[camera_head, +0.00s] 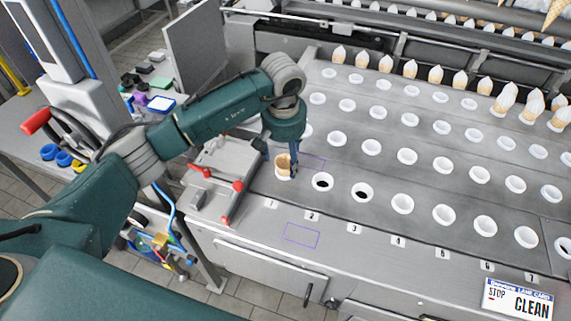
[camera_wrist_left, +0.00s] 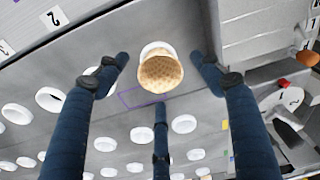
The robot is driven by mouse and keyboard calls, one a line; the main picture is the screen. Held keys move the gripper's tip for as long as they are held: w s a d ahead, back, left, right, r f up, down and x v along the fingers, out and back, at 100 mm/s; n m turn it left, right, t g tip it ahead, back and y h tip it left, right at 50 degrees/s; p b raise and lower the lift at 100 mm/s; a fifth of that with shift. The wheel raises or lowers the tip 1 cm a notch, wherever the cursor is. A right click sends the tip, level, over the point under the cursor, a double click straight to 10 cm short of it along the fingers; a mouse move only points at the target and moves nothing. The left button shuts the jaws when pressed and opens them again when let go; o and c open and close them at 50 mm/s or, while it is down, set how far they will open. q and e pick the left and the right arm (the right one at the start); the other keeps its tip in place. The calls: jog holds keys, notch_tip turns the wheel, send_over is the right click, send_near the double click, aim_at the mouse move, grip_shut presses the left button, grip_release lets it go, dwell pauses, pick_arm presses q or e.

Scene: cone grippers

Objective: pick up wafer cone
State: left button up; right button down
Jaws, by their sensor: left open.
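A tan wafer cone (camera_head: 284,163) stands upright in a white ring holder in the front row, by the label 1. In the left wrist view the cone (camera_wrist_left: 161,74) shows its open mouth and waffle pattern, with the white ring behind it. My left gripper (camera_head: 281,158) is over the cone from above. In the left wrist view its dark fingers (camera_wrist_left: 160,80) are spread around the cone, with gaps on both sides; I see no contact. The gripper is open. My right gripper is not in view.
Rows of white ring holders (camera_head: 402,203) fill the metal table to the right. Filled cones (camera_head: 435,74) stand along the back. A grey fixture with red handles (camera_head: 238,186) sits just left of the cone. A STOP CLEAN sign (camera_head: 517,300) is at front right.

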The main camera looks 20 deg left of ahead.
pick_arm(q)
jog(key=shift+f, duration=0.75)
jog(key=c, duration=0.8)
jog(key=shift+w, duration=0.1)
